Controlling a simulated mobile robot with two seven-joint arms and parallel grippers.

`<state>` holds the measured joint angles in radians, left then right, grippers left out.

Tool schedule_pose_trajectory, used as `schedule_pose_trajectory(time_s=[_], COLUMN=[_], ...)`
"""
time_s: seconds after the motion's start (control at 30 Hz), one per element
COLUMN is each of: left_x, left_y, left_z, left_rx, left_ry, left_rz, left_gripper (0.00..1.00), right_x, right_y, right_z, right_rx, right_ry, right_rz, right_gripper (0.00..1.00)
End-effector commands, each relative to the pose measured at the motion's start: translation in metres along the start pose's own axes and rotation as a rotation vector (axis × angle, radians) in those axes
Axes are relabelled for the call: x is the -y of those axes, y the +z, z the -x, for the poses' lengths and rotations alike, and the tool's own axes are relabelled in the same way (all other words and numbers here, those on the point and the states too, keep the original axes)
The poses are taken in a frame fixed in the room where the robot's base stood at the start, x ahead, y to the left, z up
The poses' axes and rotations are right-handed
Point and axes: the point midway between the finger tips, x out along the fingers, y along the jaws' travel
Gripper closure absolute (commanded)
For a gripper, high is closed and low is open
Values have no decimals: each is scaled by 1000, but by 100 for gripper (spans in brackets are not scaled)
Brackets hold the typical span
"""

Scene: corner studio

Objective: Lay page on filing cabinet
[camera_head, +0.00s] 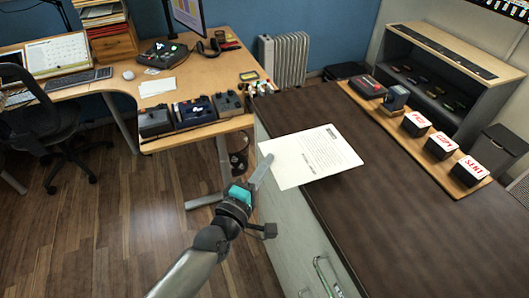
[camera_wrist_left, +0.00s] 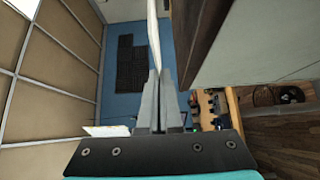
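The white page (camera_head: 309,157) with printed text lies nearly flat over the near-left corner of the filing cabinet's dark top (camera_head: 410,210). Its left edge is between the fingers of my left gripper (camera_head: 263,170), which is shut on it. In the left wrist view the page (camera_wrist_left: 154,40) shows edge-on, rising from the gripper fingers (camera_wrist_left: 160,105). A narrow gap shows there between the page and the cabinet (camera_wrist_left: 235,45), so it appears held slightly above the top. My right gripper is not in view.
A wooden board with blocks marked in red letters, including SENT (camera_head: 469,171), runs along the cabinet top's far right side. A grey shelf unit (camera_head: 440,70) stands behind. The middle of the top is clear. A desk (camera_head: 190,75) and chair (camera_head: 45,130) are at left.

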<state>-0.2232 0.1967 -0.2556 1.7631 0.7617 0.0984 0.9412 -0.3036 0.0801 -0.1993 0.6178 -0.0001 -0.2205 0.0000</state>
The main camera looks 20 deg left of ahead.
Motion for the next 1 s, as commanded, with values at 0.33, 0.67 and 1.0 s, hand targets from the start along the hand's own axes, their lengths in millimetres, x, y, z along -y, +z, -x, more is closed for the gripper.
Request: schedule_pose_trajectory(time_s=[0.33,0.67,1.0], left_x=[8,25,42], left_y=[-1,6,14], left_z=[-4,-12,-20], left_rx=[-12,-11,-11], left_ry=[-4,-4,-4], left_rz=[-1,1,0], left_gripper=[100,100,100], right_x=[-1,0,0], right_y=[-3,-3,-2], right_z=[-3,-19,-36], right_rx=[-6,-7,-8], right_ry=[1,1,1], right_rz=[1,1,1], right_gripper=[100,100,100])
